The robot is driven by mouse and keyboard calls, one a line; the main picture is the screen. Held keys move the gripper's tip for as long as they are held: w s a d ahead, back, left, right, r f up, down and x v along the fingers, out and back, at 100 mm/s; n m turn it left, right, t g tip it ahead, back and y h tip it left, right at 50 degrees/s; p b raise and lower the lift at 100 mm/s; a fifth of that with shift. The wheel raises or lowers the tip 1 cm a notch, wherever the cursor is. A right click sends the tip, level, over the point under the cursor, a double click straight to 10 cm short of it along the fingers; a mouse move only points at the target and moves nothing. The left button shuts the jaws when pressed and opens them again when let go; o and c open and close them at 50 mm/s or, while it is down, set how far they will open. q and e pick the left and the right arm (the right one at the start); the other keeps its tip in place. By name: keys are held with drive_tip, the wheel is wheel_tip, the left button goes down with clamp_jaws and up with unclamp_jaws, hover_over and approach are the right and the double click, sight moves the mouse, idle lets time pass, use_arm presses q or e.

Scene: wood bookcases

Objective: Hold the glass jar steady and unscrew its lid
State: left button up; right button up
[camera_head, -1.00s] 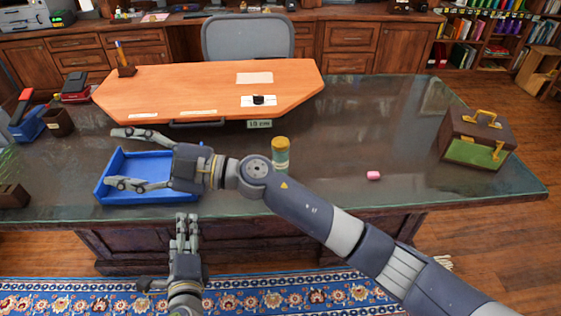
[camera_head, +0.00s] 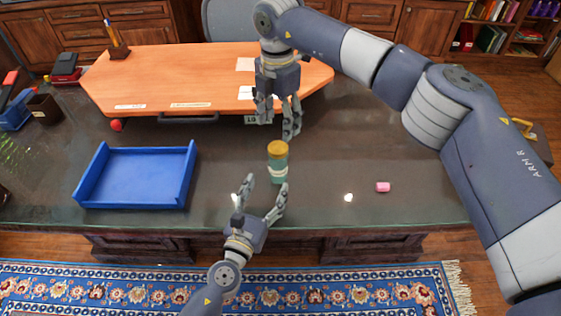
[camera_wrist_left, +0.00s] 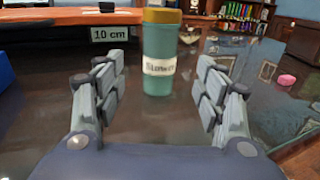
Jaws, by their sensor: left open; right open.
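The glass jar (camera_head: 278,166) stands upright on the dark desk, greenish with a pale label. Its lid (camera_head: 277,148) is yellow-brown and sits on top. In the left wrist view the jar (camera_wrist_left: 159,60) stands ahead, between the lines of the two fingers, with its lid (camera_wrist_left: 162,16) near the top edge. My left gripper (camera_head: 264,198) is open and empty, just in front of the jar and apart from it; it also shows in the left wrist view (camera_wrist_left: 160,95). My right gripper (camera_head: 278,122) is open, pointing down above and behind the jar, apart from the lid.
A blue tray (camera_head: 135,207) lies left of the jar. A small red ball (camera_head: 116,125) sits behind it. A pink block (camera_head: 383,187) lies to the right. An orange raised board (camera_head: 170,75) with a "10 cm" sign (camera_wrist_left: 109,33) stands behind. The desk around the jar is clear.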

sight(275, 170)
use_arm(q)
drive_tip(key=x, duration=1)
drive_tip(key=shift+a, duration=0.1)
clamp_jaws()
use_arm(e)
drive_tip(key=m, duration=0.4)
drive_tip(key=shift+a, duration=0.1)
drive_tip(key=m, duration=0.4)
drive_tip(key=shift+f+m, duration=0.15)
drive_tip(key=shift+m, duration=0.25)
drive_tip(key=shift+f, duration=3.9)
